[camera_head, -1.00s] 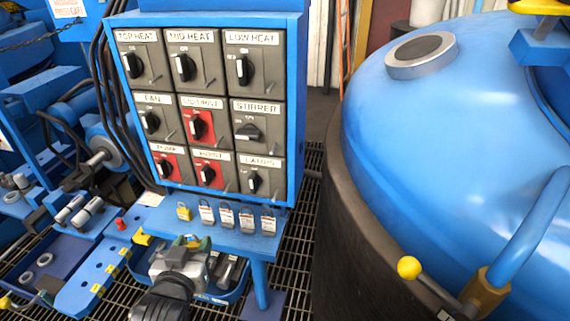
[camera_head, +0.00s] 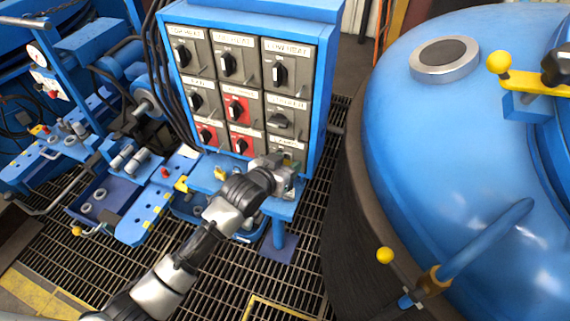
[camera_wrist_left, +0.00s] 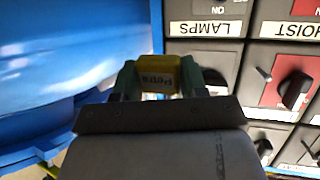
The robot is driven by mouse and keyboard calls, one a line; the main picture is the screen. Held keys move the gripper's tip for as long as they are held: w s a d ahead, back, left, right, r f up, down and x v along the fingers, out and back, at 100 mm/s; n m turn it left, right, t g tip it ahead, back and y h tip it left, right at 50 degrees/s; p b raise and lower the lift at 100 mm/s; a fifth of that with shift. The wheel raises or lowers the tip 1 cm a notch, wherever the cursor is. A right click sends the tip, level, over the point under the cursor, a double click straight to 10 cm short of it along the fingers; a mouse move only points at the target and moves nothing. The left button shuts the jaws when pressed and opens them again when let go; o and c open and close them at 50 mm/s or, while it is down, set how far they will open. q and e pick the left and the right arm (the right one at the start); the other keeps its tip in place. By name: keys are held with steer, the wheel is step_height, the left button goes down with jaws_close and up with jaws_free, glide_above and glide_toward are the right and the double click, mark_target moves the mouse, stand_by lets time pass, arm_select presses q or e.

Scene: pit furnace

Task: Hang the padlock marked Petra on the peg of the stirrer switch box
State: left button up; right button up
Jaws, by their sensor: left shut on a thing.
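The padlock marked Petra (camera_wrist_left: 157,75) has a yellow body and sits between the green fingertips of my left gripper (camera_wrist_left: 158,82) in the left wrist view. My left gripper (camera_head: 287,166) is shut on it, in front of the lower right of the switch panel in the head view. The stirrer switch box (camera_head: 281,121) is grey with a black knob, just above the gripper. In the upside-down wrist view, part of this box (camera_wrist_left: 225,58) shows right beside the padlock. Its peg is hidden or too small to make out. I cannot tell whether the padlock touches anything. My right gripper is out of view.
The blue shelf (camera_head: 283,211) under the panel holds another yellow padlock (camera_head: 220,173); my left arm covers part of the shelf. The big blue furnace lid (camera_head: 450,150) stands close on the right. Blue benches with parts lie at the left. Grating floor is between.

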mark_target(305, 141)
arm_select(q)
steer(key=shift+w+d+f+b, duration=0.1)
steer(key=shift+w+d+b, duration=0.2)
steer(key=shift+w+b, duration=0.6)
steer(key=shift+w+d+f+b, duration=0.15)
steer(key=shift+w+d+b, duration=0.15)
steer(key=shift+w+b, duration=0.55)
steer(key=shift+w+d+f+b, duration=0.1)
steer(key=shift+w+d+b, duration=0.2)
steer(key=shift+w+b, duration=0.55)
steer(key=shift+w+d+b, duration=0.1)
steer(key=shift+w+b, duration=0.2)
steer(key=shift+b, duration=0.1)
steer(key=shift+w+d+f, duration=0.15)
steer(key=shift+w, duration=0.5)
steer(key=o, duration=1)
steer(key=shift+d, duration=0.1)
steer(key=shift+o, duration=0.2)
